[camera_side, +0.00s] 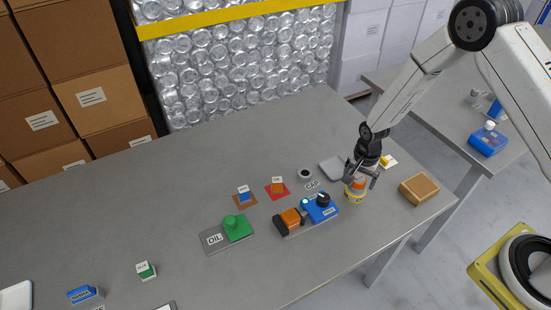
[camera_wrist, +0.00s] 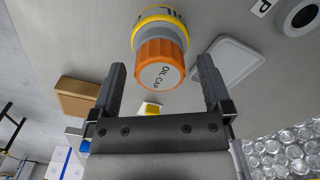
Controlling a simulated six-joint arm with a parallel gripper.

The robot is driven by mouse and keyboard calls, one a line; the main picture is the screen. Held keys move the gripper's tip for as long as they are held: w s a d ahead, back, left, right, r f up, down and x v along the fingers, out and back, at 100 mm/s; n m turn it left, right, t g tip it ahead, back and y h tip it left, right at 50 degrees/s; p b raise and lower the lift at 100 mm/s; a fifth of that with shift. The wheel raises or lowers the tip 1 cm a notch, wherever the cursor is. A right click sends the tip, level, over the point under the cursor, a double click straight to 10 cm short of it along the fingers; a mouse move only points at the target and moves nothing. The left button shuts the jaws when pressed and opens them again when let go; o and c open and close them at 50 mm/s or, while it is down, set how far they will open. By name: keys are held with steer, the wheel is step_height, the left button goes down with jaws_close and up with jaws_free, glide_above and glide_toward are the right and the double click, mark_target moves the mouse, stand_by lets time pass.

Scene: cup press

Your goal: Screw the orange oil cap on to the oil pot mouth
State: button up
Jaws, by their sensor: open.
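The orange oil cap (camera_wrist: 161,68), ribbed and marked "OIL CAP", sits on top of the oil pot (camera_wrist: 158,18), a round pot with a yellow band and grey collar. How tightly it is seated I cannot tell. In the side view the oil pot (camera_side: 355,196) stands upright near the table's right end, its top partly hidden by my gripper (camera_side: 361,177). My gripper is open, pointing down at the pot. In the wrist view its two fingers lie left and right of the cap, with visible gaps on both sides.
A blue device with a black knob (camera_side: 321,208) stands just left of the pot. A brown box (camera_side: 419,189) is to its right. A white tray (camera_side: 333,168) and a dark-centred ring (camera_side: 305,173) lie behind. A green part (camera_side: 238,228) sits on the plate labelled OIL (camera_side: 216,241).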

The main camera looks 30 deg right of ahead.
mark_target(360, 179)
steer(key=shift+r, duration=0.1)
steer(key=shift+r, duration=3.8)
steer(key=shift+r, duration=0.1)
steer(key=shift+s+r, duration=0.15)
steer(key=shift+r, duration=0.1)
steer(key=s+a+r+n+t, duration=0.1)
steer(key=s+r+n+t, duration=0.1)
steer(key=s+r+n, duration=1)
steer(key=shift+s+a+r+t, duration=0.3)
steer(key=shift+s+r, duration=0.15)
steer(key=shift+s, duration=0.35)
steer(key=shift+w, duration=0.15)
steer(key=shift+c, duration=0.2)
